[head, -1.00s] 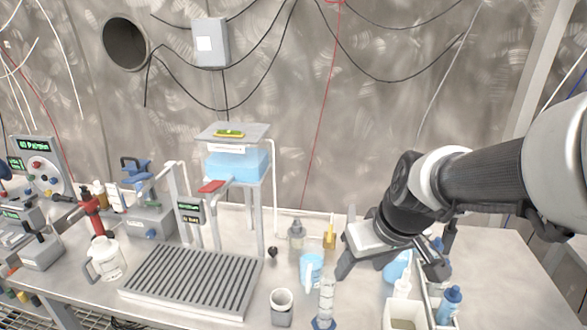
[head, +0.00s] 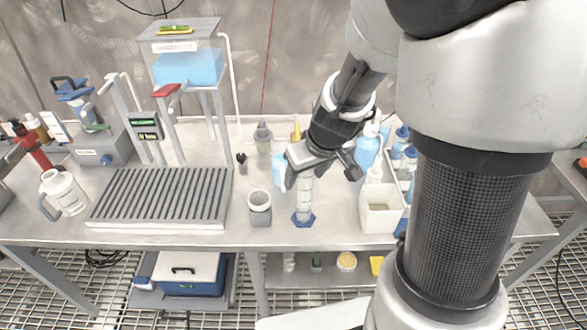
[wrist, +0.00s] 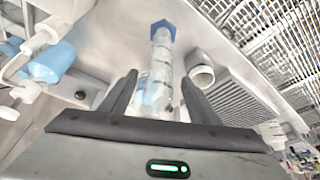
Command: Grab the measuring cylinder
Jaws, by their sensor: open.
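The measuring cylinder (head: 303,201) is a clear graduated tube with a blue hexagonal base. It stands upright near the table's front edge, and my gripper partly hides its upper part in the head view. My gripper (head: 320,174) is open and empty, above and around the cylinder's upper part as seen from the head. In the wrist view, the cylinder (wrist: 161,58) shows between the two fingers of my gripper (wrist: 159,78), with its base far from the tips. I cannot tell whether either finger touches it.
A grey-white cup (head: 260,212) stands just left of the cylinder. A white open box (head: 381,215) stands to the right, with bottles behind it. A blue jug (head: 280,172) is close behind the cylinder. A slatted grey tray (head: 160,198) lies further left.

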